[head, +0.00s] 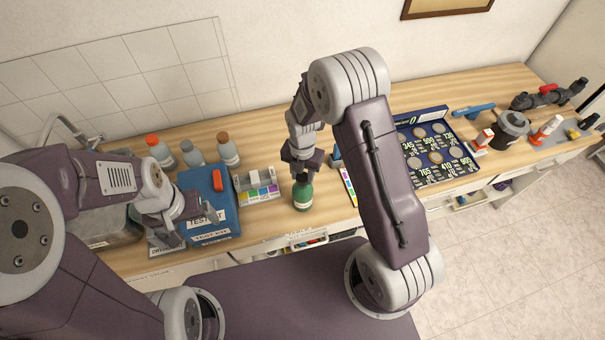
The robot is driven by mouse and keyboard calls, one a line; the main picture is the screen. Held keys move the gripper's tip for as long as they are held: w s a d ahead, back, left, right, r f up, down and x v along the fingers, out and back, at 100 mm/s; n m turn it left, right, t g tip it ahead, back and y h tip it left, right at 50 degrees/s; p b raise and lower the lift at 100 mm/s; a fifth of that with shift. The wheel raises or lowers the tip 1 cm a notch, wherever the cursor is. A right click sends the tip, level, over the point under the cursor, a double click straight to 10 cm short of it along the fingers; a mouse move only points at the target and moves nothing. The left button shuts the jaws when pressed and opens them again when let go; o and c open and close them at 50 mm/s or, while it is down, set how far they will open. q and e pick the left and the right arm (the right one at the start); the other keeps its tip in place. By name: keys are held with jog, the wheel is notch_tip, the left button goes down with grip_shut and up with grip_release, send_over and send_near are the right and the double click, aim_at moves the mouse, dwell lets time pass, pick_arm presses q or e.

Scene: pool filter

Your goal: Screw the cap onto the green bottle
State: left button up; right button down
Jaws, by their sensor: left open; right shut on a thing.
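The green bottle (303,196) stands upright on the wooden counter near its front edge, with a pale label band around it. My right gripper (302,172) points down directly over the bottle and is shut at its top. The cap is hidden between the fingers, and I cannot tell how it sits on the neck. My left gripper (198,212) is open and empty, over the front part of the blue test kit box, left of the bottle.
A colored test strip holder (258,186) is left of the green bottle. A dark blue coin-like tray (435,153) lies right. A sink and faucet (62,124) are left.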

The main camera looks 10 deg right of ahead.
jog(key=shift+f+b, duration=0.45)
jog(key=shift+f, duration=0.3)
